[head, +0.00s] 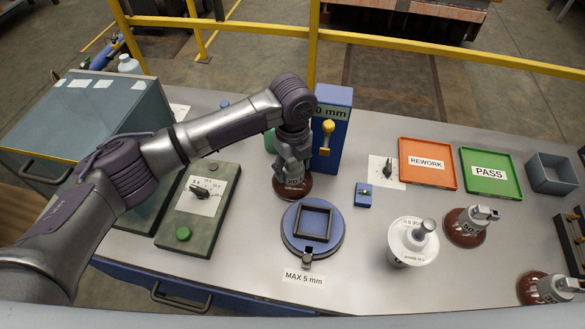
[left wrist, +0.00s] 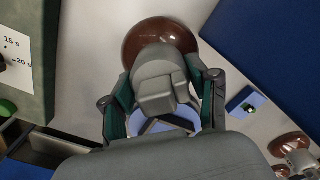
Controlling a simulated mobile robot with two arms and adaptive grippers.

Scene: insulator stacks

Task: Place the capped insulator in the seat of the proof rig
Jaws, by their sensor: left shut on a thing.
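My left gripper (head: 290,158) is shut on the grey cap of a brown insulator (head: 291,186) in front of the blue post. In the left wrist view my left gripper (left wrist: 163,108) has a finger on each side of the grey cap, with the brown disc (left wrist: 145,38) beyond it. I cannot tell whether the disc touches the table. A round blue stand with a square dark frame (head: 290,232) stands nearer, behind the "MAX 5 mm" label. The blue post (head: 342,150) has a yellow knob and a partly hidden "mm" sign. I cannot tell which fixture is the proof rig. My right gripper is not in view.
A green-grey timer box (head: 222,190) stands left. A white disc with a knob (head: 413,242) and capped brown insulators (head: 462,230) stand right. Behind them are the orange REWORK tray (head: 428,180), green PASS tray (head: 490,188) and grey bin (head: 550,163).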

